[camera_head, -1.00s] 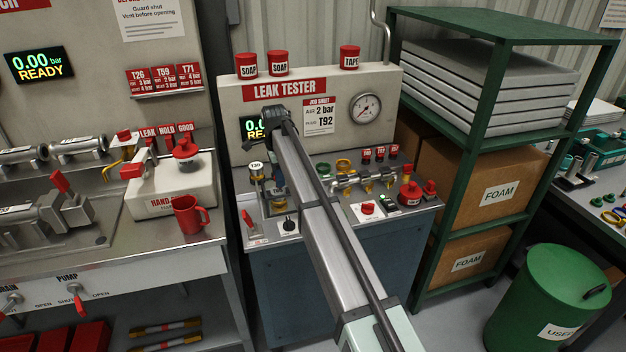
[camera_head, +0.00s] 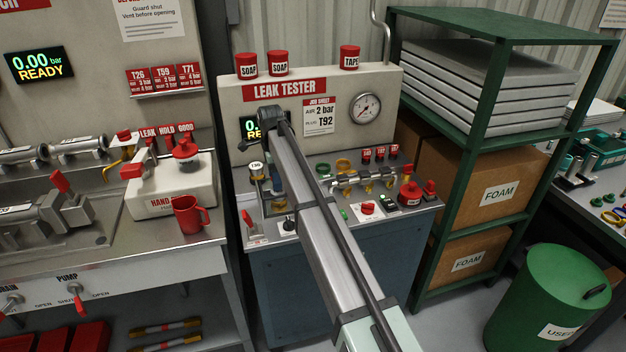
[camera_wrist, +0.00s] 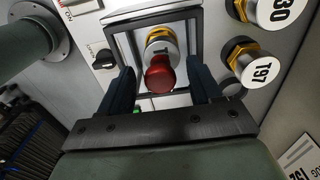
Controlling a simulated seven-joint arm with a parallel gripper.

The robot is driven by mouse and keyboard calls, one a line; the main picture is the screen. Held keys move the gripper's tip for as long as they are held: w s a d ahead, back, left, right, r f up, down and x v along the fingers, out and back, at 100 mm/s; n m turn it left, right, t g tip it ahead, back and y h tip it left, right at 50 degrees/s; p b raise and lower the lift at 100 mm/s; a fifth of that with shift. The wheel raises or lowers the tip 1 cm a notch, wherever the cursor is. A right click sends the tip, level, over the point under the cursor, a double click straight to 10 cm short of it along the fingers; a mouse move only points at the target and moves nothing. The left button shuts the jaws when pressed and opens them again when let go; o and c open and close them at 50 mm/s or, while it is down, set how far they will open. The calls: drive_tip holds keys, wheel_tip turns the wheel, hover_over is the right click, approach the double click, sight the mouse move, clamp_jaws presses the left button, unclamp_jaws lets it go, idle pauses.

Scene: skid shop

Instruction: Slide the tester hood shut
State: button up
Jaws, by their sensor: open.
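The leak tester (camera_head: 300,105) stands at the middle of the head view, a pale panel above a grey deck. In the wrist view a dark-edged square frame (camera_wrist: 198,30), which looks like the tester hood, surrounds a brass fitting with a pale cap. A red knob (camera_wrist: 159,76) shows in front of that fitting; I cannot tell whether it belongs to the hood. My gripper (camera_wrist: 164,80) is open, with one dark blue finger on each side of the knob. Contact is not clear. In the head view my arm hides most of the gripper and the hood.
Two capped brass fittings, one marked 197 (camera_wrist: 258,68), sit right of the frame. A black knob (camera_wrist: 103,58) is at left. The deck's right side holds a pipe fitting (camera_head: 365,180) and red valves (camera_head: 410,194). A red mug (camera_head: 188,215) stands on the left bench.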

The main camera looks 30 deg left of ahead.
drive_tip(key=shift+r, duration=0.1)
drive_tip(key=shift+r, duration=3.7)
